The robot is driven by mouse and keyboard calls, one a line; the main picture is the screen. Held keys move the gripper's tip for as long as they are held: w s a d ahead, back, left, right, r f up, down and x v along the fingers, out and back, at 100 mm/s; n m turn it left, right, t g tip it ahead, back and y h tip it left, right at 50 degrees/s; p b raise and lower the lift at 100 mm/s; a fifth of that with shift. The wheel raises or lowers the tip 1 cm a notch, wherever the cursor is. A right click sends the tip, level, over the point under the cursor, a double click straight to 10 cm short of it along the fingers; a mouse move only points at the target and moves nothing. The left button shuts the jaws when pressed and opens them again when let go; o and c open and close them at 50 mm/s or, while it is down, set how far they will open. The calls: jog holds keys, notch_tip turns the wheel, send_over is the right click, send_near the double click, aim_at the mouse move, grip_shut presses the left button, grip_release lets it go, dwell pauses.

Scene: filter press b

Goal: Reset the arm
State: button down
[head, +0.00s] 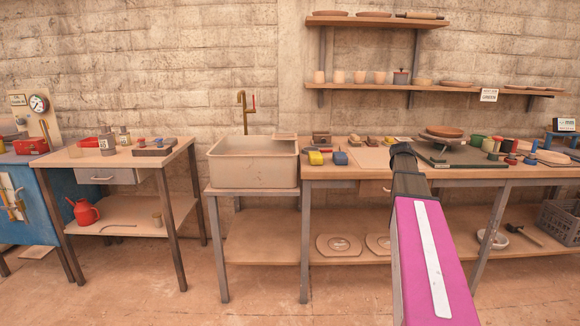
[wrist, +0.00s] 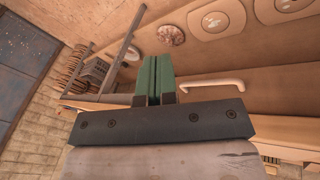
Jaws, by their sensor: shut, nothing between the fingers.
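My gripper (wrist: 153,78) shows in the wrist view as two green fingers side by side in front of a dark mounting bar. The fingers are shut with nothing between them. In the head view my magenta arm link with its black end rises from the bottom, right of the middle, in front of the right-hand workbench (head: 460,172). The gripper itself cannot be made out in the head view. In the wrist view a pale drawer handle (wrist: 211,86) shows just right of the fingers; I cannot tell how far apart they are.
A sink (head: 254,163) with a brass tap (head: 246,112) stands left of the workbench. A left table (head: 78,155) holds small items, with a red watering can (head: 83,211) below. Wall shelves (head: 420,88) hang above. A grey crate (head: 561,220) is at lower right. The foreground floor is clear.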

jog(key=s+a+f+n+y, duration=0.2)
jog(key=s+a+f, duration=0.9)
jog(key=a+f, duration=0.2)
jog(key=s+a+f+n+y, duration=0.2)
jog(key=s+a+f+n, duration=0.1)
jog(key=s+a+f, duration=0.8)
jog(key=a+f, duration=0.2)
jog(key=a, duration=0.2)
jog(key=shift+a+f+g, duration=0.15)
jog(key=shift+a+g, duration=0.1)
jog(key=shift+g, duration=0.05)
